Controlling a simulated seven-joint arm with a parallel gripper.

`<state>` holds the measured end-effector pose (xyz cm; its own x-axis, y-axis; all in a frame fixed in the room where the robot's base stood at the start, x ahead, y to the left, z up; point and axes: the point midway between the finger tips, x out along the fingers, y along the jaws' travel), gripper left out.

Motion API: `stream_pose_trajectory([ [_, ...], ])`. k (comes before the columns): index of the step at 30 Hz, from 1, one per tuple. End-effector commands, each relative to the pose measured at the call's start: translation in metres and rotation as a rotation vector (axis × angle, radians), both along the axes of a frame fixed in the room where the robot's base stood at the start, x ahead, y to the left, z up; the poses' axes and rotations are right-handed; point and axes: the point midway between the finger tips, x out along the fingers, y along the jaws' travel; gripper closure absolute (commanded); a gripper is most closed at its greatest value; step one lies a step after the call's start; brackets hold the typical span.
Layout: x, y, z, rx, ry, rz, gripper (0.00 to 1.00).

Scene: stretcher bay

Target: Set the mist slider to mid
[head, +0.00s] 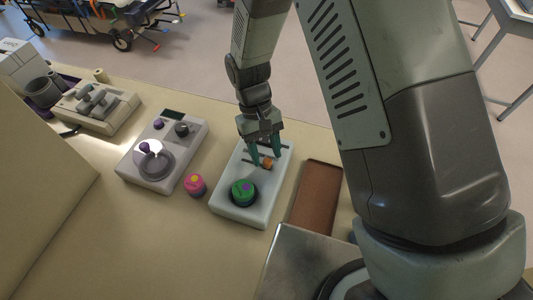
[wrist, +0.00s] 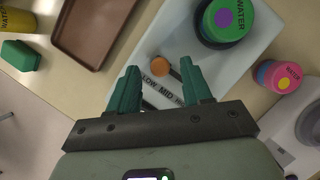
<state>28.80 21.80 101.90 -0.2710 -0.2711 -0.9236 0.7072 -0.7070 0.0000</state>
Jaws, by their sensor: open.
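The mist slider is an orange knob (head: 267,163) on a white panel (head: 229,211). In the wrist view the orange knob (wrist: 160,68) stands over a dark slot, beside printed words reading LOW, MID and a partly hidden third word. It appears nearer the LOW and MID end, but its exact setting is unclear. My gripper (head: 266,155) is open above the slot, with green fingers pointing down. In the wrist view my gripper (wrist: 160,68) has one finger on each side of the knob, with visible gaps.
A green-topped water container (head: 243,190) stands on the panel's front round pad. A pink-topped container (head: 195,184) stands left of the panel. A brown tray (head: 318,196) lies right. Bare counter lies in front.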

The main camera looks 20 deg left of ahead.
Motion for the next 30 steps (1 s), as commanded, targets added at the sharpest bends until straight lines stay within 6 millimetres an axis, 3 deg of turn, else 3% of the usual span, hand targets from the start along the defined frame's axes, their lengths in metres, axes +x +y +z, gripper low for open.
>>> stream_pose_trajectory([
  [5, -0.0039, -0.0041, -0.0124, -0.001, 0.001, 0.000, 0.51],
  [14, -0.0041, -0.0042, -0.0137, 0.001, -0.001, 0.000, 0.52],
  [23, -0.0040, -0.0042, -0.0134, 0.001, -0.001, 0.000, 0.98],
  [30, -0.0040, -0.0040, -0.0133, 0.001, -0.001, 0.000, 1.00],
])
